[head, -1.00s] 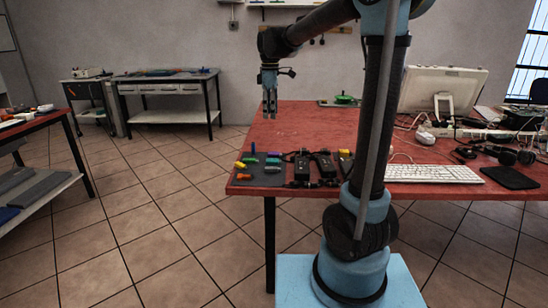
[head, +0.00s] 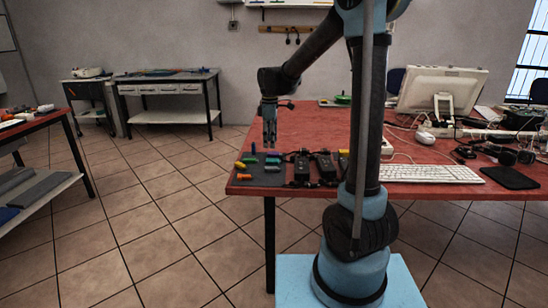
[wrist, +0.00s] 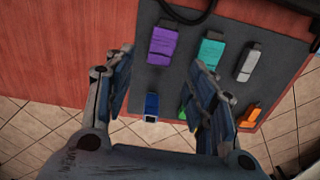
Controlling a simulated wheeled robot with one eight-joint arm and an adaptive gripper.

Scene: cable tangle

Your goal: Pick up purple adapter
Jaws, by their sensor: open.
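The purple adapter (wrist: 163,45) lies on a dark grey mat (wrist: 212,20) in the wrist view, just beyond the gap between my fingers. My gripper (head: 269,143) is open and empty, pointing down above the mat at the table's left end. In the head view the purple adapter (head: 274,154) is small, just below my fingertips. A teal adapter (wrist: 211,50) lies to its right in the wrist view, then a light grey one (wrist: 248,62). A blue one (wrist: 152,107) lies between my fingers. A green one (wrist: 183,113) is partly hidden by my right finger.
An orange adapter (wrist: 250,115) lies near the mat's edge. Black power bricks (head: 302,168) with cables lie right of the mat. A white keyboard (head: 435,174) and a monitor (head: 440,88) stand farther right. The red table (head: 330,120) is bare behind the mat.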

